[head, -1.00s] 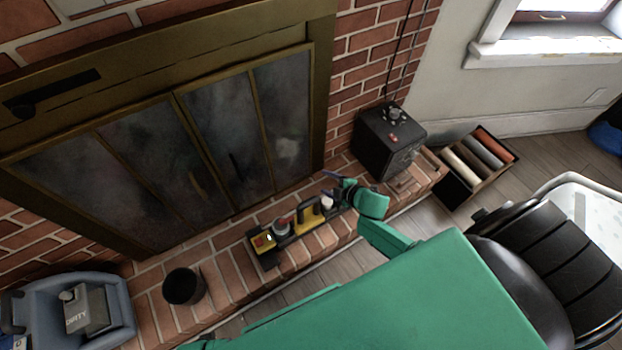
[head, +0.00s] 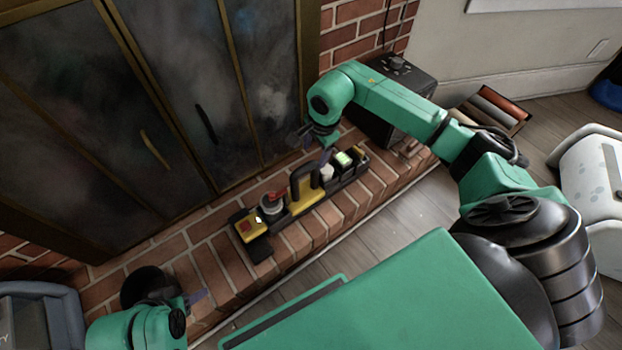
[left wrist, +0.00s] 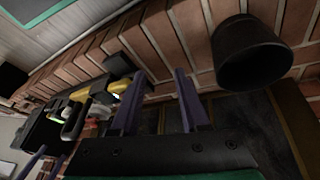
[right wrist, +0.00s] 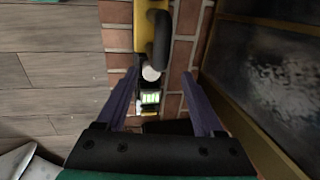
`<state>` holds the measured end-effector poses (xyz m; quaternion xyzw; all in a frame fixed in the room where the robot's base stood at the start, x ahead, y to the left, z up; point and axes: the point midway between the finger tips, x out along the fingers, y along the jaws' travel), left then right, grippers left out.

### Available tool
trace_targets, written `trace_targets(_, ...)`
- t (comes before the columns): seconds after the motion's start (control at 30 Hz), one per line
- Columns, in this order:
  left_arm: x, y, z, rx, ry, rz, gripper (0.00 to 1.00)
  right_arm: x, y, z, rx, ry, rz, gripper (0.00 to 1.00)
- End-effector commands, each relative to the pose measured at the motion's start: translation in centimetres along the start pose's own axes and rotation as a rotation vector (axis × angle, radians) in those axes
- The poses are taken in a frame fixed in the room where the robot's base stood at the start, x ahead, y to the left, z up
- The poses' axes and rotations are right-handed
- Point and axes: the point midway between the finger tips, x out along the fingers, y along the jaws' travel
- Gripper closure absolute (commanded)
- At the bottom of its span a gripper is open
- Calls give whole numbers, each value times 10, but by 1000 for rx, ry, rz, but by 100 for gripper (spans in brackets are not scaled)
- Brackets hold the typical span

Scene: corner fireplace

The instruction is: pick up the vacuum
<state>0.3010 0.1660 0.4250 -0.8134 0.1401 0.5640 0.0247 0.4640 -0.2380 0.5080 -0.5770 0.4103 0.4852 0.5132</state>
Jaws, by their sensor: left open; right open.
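The vacuum (head: 322,190) is a long yellow and black hand-held unit with an arched handle, lying on the brick hearth. Its yellow body also shows at the top of the right wrist view (right wrist: 118,38) and at the left of the left wrist view (left wrist: 72,122). My right gripper (head: 316,143) is open and empty above and behind the vacuum's right end; its fingers (right wrist: 161,95) frame that end, with a lit green display, in the right wrist view. My left gripper (head: 180,297) is open and empty to the left of the vacuum, near a black cup.
The black cup (head: 141,284) stands on the hearth (head: 225,275), partly hidden by my left gripper. Fireplace doors (head: 205,75) rise close behind the vacuum. A black heater (head: 400,78) stands at the hearth's right end. A blue-grey bin (head: 60,295) is at lower left. Wood floor (head: 415,215) lies in front.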

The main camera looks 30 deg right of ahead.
Motion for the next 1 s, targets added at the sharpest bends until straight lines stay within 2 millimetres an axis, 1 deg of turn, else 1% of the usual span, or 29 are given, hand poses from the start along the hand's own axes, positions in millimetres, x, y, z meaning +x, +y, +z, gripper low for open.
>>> trace_targets(0.2, 33, 20, -11, 14, 143, 58, 55, 41, 1, 4, 2, -5, 2, 31)
trace_targets(0.27, 38, 25, -14, 15, 178, 73, 55, 49, 1, 3, 2, -3, 2, 31)
trace_targets(0.33, 40, 28, -17, 15, 201, 80, 55, 53, 0, 3, 2, -3, -1, 31)
trace_targets(0.5, 39, 28, -18, 15, 204, 81, 55, 52, 0, 3, 1, -2, -1, 31)
trace_targets(0.53, 39, 28, -18, 15, 204, 81, 55, 52, 0, 3, 1, -2, -1, 38)
trace_targets(0.57, 39, 28, -18, 15, 204, 81, 55, 52, 0, 3, 1, -2, -1, 50)
trace_targets(0.6, 39, 28, -18, 15, 204, 81, 55, 52, 0, 3, 1, -2, -1, 65)
trace_targets(0.7, 39, 28, -18, 15, 203, 81, 55, 52, 0, 3, 2, -2, -1, 100)
trace_targets(1.0, 39, 28, -17, 15, 202, 80, 55, 52, 0, 3, 1, -2, 0, 100)
